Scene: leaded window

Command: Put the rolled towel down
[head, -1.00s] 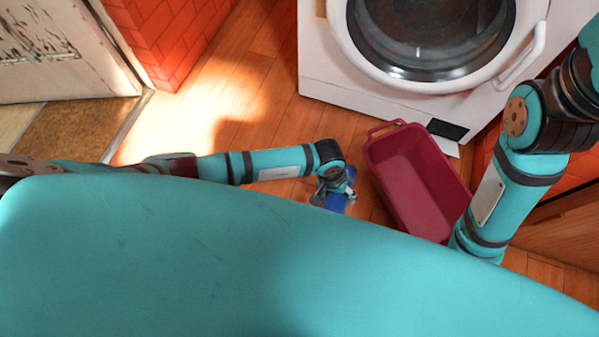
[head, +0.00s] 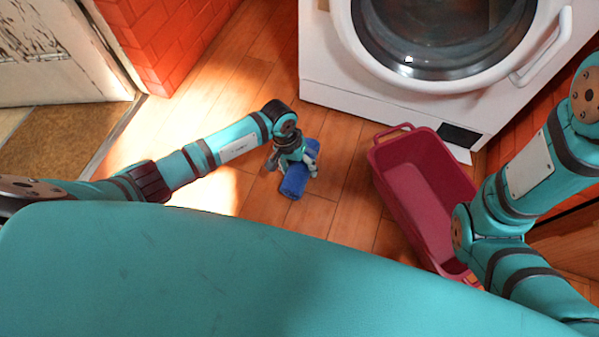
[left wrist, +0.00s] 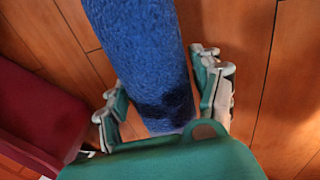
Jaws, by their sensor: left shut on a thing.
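The rolled towel (head: 294,183) is blue and shows in the head view left of the basket, partly hidden by my left gripper (head: 292,163). In the left wrist view the towel (left wrist: 142,55) runs from the top edge down between the two fingers of the left gripper (left wrist: 165,92). The left gripper is shut on the towel. The wood floor is below; I cannot tell whether the towel touches it. My right arm is at the right of the head view, but its gripper is out of sight.
A dark red basket (head: 460,185), empty as far as I see, stands on the floor right of the towel. It also shows at the left of the left wrist view (left wrist: 40,110). A white washing machine (head: 330,85) stands behind. Floor (head: 240,100) left of it is clear.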

